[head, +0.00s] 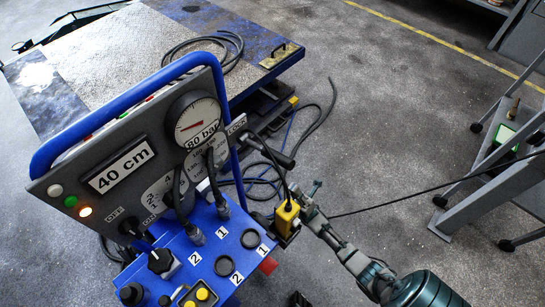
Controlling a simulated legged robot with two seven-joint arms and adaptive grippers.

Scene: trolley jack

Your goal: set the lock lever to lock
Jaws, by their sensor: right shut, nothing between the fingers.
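The blue and grey control panel (150,150) stands at the left middle. A white label (236,125), partly cut off and seeming to read LOCK, sits at its right edge. A dark lever with a black grip (277,154) sticks out to the right just below that label; I cannot tell its exact setting. My right gripper (303,192) is shut and empty, below and right of the grip, close beside a yellow box (286,217) with a black cable. The gripper appears apart from the lever. My left gripper is not in view.
A blue console (215,240) with knobs and buttons lies below the panel. A platform with a metal top (150,45) is behind it. Black hoses (318,122) lie on the floor. A grey stepped cart (490,185) stands at the right. The floor between is mostly clear.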

